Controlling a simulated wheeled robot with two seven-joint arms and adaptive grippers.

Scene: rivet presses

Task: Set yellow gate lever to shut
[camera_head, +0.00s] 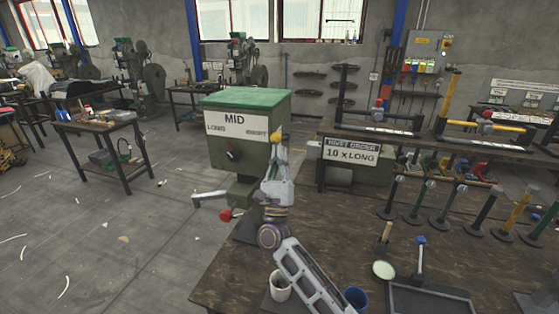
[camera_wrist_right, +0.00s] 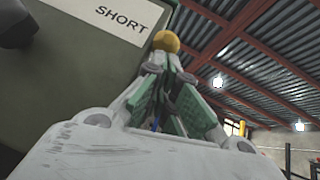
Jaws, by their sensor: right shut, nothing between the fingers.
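A small yellow ball knob (camera_head: 276,133), seemingly the gate lever's end, shows at the right edge of the green press box (camera_head: 225,158) marked MID. My right gripper (camera_head: 277,152) is shut just below the knob, with nothing between its fingers. In the right wrist view the yellow knob (camera_wrist_right: 166,41) sits just beyond the closed fingertips (camera_wrist_right: 168,65); I cannot tell whether they touch it. The lever's shaft is hidden behind the gripper. The label SHORT (camera_wrist_right: 122,16) is beside the knob. My left gripper is not in view.
A black dial (camera_head: 233,154) is on the box front. A red ball handle (camera_head: 225,215) sticks out below. A wooden bench (camera_head: 340,235) on the right holds cups, a tray (camera_head: 430,299) and upright coloured tools.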

